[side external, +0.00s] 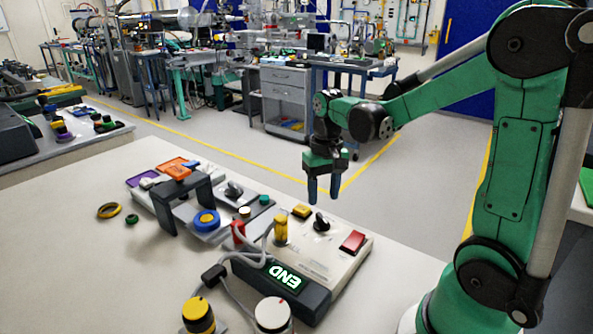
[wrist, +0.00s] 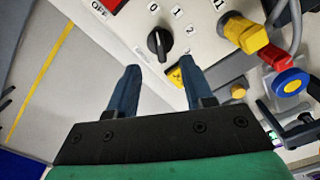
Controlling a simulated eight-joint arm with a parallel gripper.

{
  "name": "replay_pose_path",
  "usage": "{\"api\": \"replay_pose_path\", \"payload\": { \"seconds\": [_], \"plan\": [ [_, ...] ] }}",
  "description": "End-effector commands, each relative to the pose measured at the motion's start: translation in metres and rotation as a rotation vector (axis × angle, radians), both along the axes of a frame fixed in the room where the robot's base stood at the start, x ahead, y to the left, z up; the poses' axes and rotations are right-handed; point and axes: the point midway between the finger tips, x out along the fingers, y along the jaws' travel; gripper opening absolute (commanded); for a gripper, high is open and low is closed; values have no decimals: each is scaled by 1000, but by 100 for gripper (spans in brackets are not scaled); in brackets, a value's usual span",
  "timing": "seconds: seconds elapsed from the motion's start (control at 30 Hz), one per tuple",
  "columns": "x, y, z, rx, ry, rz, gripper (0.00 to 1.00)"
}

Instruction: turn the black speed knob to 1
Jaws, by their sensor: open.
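The black speed knob (side external: 321,222) stands on the pale control box between a yellow part and a red switch. In the wrist view the knob (wrist: 159,44) lies just beyond the fingertips, with printed marks 0, 1, 2 and 3 near it. Its grip bar runs roughly up and down the picture, near the 0; I cannot tell its exact setting. My gripper (side external: 323,194) points down above the box, apart from the knob. Its two blue fingers are open and empty, and they also show in the wrist view (wrist: 161,68).
A red switch (side external: 353,241) marked OFF and yellow connectors (side external: 281,231) flank the knob. A dark display (side external: 283,278) with lit green characters and grey cables stand in front. A black bridge-shaped stand (side external: 182,186) is to the left. Bare tabletop lies at the front left.

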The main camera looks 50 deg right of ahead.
Motion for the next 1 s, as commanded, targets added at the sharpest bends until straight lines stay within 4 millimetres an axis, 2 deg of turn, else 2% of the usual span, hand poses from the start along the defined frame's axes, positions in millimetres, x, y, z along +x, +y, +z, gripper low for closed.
{"api": "replay_pose_path", "payload": {
  "seconds": [0.43,0.6,0.83,1.0],
  "plan": [
    [1,0,-47,0,0,0,46],
    [0,0,-54,0,0,1,46],
    [0,0,-54,0,0,1,46],
    [0,0,-54,-1,-1,1,0]
  ]
}}
